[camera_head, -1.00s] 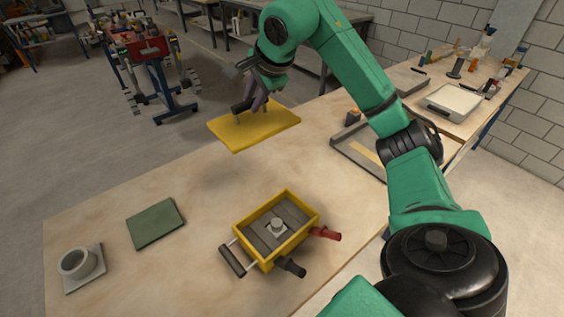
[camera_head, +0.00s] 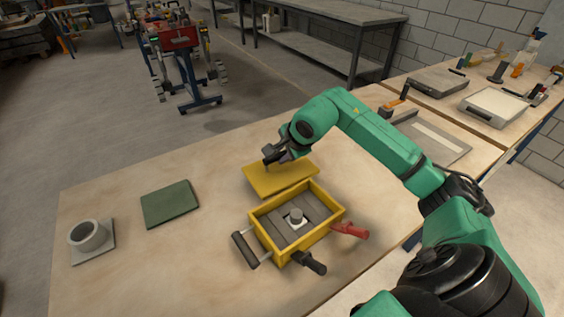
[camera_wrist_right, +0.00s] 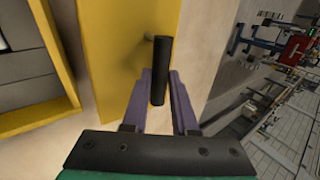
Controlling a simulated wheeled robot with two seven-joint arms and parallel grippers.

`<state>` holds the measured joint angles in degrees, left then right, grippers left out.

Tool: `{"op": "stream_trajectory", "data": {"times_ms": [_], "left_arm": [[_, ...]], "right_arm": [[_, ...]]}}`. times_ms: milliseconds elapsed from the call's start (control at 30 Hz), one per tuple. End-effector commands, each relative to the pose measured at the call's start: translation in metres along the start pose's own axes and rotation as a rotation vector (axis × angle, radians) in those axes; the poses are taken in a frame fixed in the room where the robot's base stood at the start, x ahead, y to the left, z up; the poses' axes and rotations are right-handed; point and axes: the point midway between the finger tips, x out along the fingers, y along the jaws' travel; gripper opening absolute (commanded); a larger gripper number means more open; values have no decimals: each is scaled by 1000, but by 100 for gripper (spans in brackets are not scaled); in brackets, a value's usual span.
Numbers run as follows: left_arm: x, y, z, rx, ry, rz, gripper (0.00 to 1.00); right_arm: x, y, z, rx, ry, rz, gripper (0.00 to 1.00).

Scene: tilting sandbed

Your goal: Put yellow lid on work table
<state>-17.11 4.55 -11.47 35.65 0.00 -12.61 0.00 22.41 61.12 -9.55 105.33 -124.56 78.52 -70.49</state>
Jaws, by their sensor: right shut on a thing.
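The yellow lid (camera_head: 287,181) is a flat plate just behind the yellow box, at or very near the work table surface (camera_head: 120,250); I cannot tell if it touches. My right gripper (camera_head: 274,156) is over the lid, shut on its black handle. In the right wrist view the gripper (camera_wrist_right: 160,88) has purple fingers on both sides of the black handle (camera_wrist_right: 160,65), with the lid (camera_wrist_right: 112,45) beneath. My left gripper is not in view.
A green plate (camera_head: 169,204) and a grey ring on a square base (camera_head: 90,238) lie at the table's left. The box has a red handle (camera_head: 348,230) and black handles sticking out. A grey tray (camera_head: 437,140) lies to the right. The table's left front is clear.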

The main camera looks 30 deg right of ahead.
Motion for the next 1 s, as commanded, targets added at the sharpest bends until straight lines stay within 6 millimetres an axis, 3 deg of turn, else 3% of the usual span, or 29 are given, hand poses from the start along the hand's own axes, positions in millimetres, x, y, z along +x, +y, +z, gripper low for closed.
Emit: {"op": "stream_trajectory", "data": {"times_ms": [167, 467, 500, 567, 1000], "left_arm": [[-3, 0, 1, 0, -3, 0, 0], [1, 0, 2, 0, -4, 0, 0], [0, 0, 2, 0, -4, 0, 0], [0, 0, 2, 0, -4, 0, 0], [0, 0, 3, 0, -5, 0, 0]], "right_arm": [[24, 17, 0, 1, -2, 4, 0], [28, 19, 0, 0, 0, 2, 0], [28, 19, 0, 0, 0, 3, 34], [27, 19, 0, 0, -1, 3, 56], [18, 17, 0, -1, 0, 1, 56]]}}
